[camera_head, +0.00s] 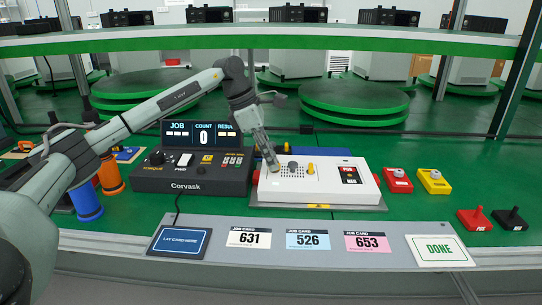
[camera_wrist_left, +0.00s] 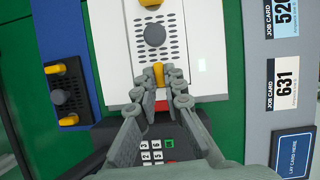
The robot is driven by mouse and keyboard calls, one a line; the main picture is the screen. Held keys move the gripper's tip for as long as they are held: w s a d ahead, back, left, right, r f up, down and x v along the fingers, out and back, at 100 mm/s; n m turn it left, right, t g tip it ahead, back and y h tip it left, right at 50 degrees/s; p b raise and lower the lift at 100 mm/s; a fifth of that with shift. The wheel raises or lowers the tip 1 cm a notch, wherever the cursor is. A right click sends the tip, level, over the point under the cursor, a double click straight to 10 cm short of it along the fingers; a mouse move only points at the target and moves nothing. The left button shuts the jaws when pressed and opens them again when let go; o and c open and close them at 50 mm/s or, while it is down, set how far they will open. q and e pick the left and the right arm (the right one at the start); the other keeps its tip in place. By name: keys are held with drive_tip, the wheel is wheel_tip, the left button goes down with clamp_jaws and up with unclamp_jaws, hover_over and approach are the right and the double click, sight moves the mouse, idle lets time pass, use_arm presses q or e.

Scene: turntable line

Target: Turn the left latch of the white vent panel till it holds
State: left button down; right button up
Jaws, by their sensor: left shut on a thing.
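The white vent panel (camera_head: 325,187) lies on the green bench, with a perforated vent area and a dark grey knob (camera_head: 292,166) in its middle. The panel also shows in the left wrist view (camera_wrist_left: 197,45). My left gripper (camera_head: 273,166) reaches down to the panel's left end. In the left wrist view its fingers are shut on the yellow left latch (camera_wrist_left: 158,74), one on each side. In the head view the fingers largely hide this latch. The yellow right latch (camera_head: 310,168) stands on the other side of the knob. My right gripper is in neither view.
The dark Corvask console (camera_head: 190,185) stands close left of the panel. A blue fixture with yellow ends (camera_wrist_left: 68,120) lies behind it. Red (camera_head: 397,182) and yellow (camera_head: 434,182) button boxes stand to the right. A grey strip with job cards (camera_head: 305,258) runs along the front.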

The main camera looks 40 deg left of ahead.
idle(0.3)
use_arm(q)
drive_tip(key=c, duration=1.6)
unclamp_jaws()
drive_tip(key=v, duration=1.2)
